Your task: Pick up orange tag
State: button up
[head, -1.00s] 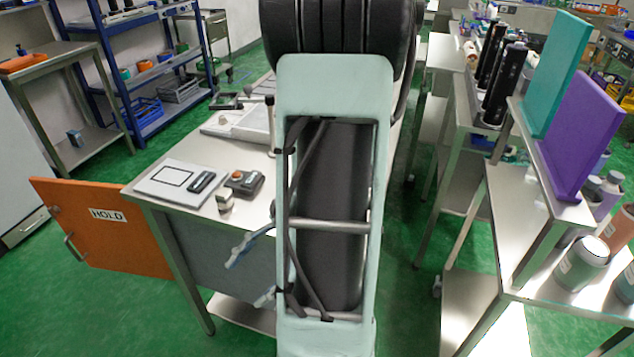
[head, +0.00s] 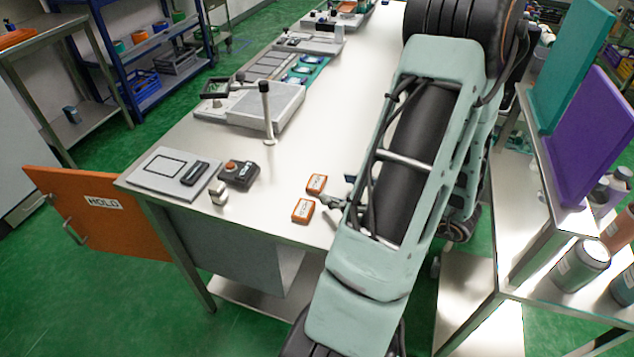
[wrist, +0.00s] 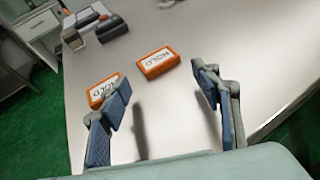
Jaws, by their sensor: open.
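Two orange tags with white labels lie flat on the metal table. In the head view the farther tag (head: 316,184) sits just behind the nearer tag (head: 303,210), close to the table's right front edge. In the wrist view one tag (wrist: 158,62) lies beyond the gap between my fingers, its label reading HOLD. The other tag (wrist: 104,92) is partly hidden behind my left finger. My gripper (wrist: 165,85) is open and empty, with its fingers spread wide above the table. In the head view my gripper (head: 340,192) shows just right of the tags, partly hidden by my arm.
The metal table (head: 225,150) holds a panel with a black device (head: 195,174), a control box with an orange button (head: 238,174) and a post on a base (head: 266,115). An orange HOLD door (head: 95,215) hangs at the left. Shelves with purple and teal panels stand right.

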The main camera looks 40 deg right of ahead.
aim_at(318, 182)
jog(key=shift+r+x, duration=0.2)
jog(key=shift+x, duration=1.15)
jog(key=shift+r+x, duration=0.2)
jog(key=shift+x, duration=1.15)
jog(key=shift+w+a, duration=0.15)
jog(key=c, duration=0.9)
